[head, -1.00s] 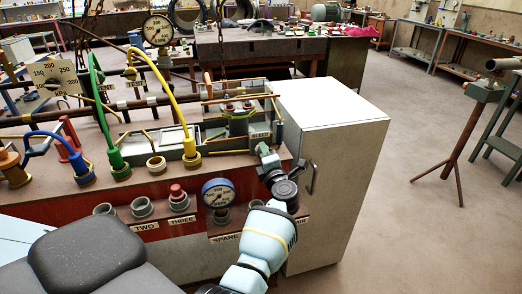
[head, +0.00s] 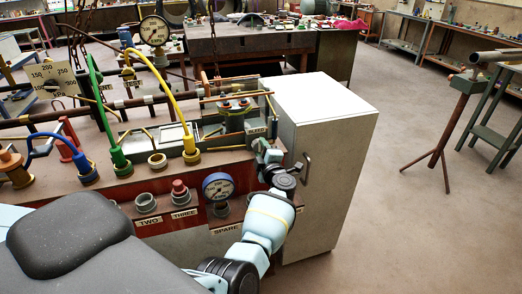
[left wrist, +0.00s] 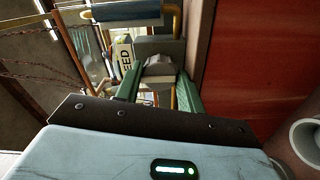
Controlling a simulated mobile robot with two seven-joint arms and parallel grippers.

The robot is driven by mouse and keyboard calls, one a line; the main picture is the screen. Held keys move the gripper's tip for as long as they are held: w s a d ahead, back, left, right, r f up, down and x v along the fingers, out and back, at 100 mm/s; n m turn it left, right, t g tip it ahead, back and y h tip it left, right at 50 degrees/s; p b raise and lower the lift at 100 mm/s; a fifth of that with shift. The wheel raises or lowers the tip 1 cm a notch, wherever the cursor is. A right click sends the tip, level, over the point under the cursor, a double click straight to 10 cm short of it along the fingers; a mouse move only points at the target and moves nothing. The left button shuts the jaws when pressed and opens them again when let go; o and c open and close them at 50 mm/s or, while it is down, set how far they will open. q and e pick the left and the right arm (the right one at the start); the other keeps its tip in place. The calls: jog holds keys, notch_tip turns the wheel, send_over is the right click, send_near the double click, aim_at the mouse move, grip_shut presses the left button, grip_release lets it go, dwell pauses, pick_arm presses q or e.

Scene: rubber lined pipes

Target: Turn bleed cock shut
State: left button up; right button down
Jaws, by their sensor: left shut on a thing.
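The bleed cock sits at the right end of the pipe bench, below the label BLEED (head: 255,131); in the head view it is mostly hidden by my left gripper (head: 265,152). In the left wrist view its grey handle (left wrist: 158,66) lies between the green fingers of my left gripper (left wrist: 158,88), which are shut on it. Part of the label (left wrist: 126,56) shows just left of the handle there. How far the cock is turned cannot be told. My right gripper is not in view.
A pale cabinet (head: 325,150) stands close on the right of my left arm. A pressure gauge (head: 218,187) and capped stubs line the red bench front (head: 110,205). Yellow, green and blue hoses rise on the left. Open floor (head: 400,220) lies to the right.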

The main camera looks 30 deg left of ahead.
pick_arm(q)
jog(key=o, duration=1)
jog(key=shift+c, duration=0.2)
jog(key=shift+f, duration=0.1)
